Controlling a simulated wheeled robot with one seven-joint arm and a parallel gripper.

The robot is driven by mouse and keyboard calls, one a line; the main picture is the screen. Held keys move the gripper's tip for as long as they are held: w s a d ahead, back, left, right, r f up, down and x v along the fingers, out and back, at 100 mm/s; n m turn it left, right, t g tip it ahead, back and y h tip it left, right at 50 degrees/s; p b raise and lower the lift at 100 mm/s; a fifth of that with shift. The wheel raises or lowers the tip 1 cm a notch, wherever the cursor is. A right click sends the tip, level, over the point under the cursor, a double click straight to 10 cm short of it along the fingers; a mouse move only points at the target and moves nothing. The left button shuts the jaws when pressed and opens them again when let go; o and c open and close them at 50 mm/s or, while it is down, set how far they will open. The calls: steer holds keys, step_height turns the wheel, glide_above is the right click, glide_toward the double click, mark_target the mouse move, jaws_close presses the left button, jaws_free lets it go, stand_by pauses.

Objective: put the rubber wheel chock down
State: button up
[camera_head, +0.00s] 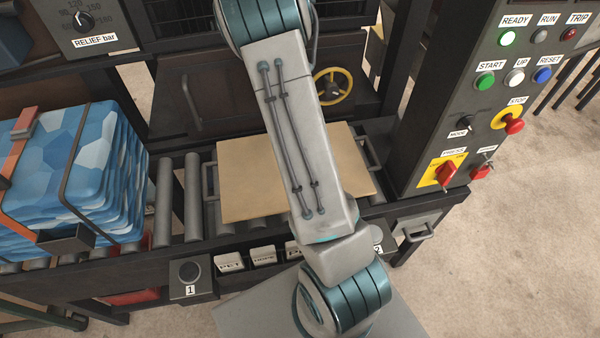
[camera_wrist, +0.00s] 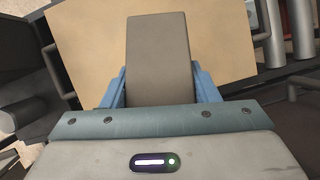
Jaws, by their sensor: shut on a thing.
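The rubber wheel chock (camera_wrist: 158,50) is a dark grey-brown block with a flat face, seen in the wrist view. My gripper (camera_wrist: 162,88) has its blue fingers on both sides of it and is shut on it. Behind the chock in that view is a tan board (camera_wrist: 90,50). In the head view the board (camera_head: 245,180) lies on the roller conveyor. My arm crosses in front of it and hides my gripper and the chock there. I cannot tell whether the chock touches the board.
A strapped blue-and-white bale (camera_head: 75,160) stands on the rollers (camera_head: 192,195) at left. A control panel (camera_head: 490,90) with buttons and switches rises at right. Labelled bins (camera_head: 262,255) line the conveyor's front. A yellow handwheel (camera_head: 333,87) is behind the board.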

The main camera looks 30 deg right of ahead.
steer(key=s+d+f+m+t+y+b, duration=0.25)
steer(key=s+d+m+t, duration=0.25)
steer(key=s+d+m, duration=0.9)
steer(key=shift+m+h, duration=0.25)
steer(key=shift+m, duration=0.45)
steer(key=w+a+f, duration=0.1)
steer(key=a+f, duration=0.1)
steer(key=a, duration=0.2)
steer(key=w+a+f, duration=0.1)
steer(key=a+f, duration=0.1)
steer(key=a, duration=0.2)
steer(key=w+a+f, duration=0.2)
steer(key=a+f, duration=0.1)
steer(key=a, duration=0.2)
steer(key=shift+w+a+f, duration=0.1)
steer(key=shift+a+f, duration=0.1)
steer(key=shift+f, duration=2)
steer(key=shift+f+b, duration=0.15)
steer(key=shift+b, duration=0.2)
steer(key=o, duration=1.3)
steer(key=shift+c, duration=0.2)
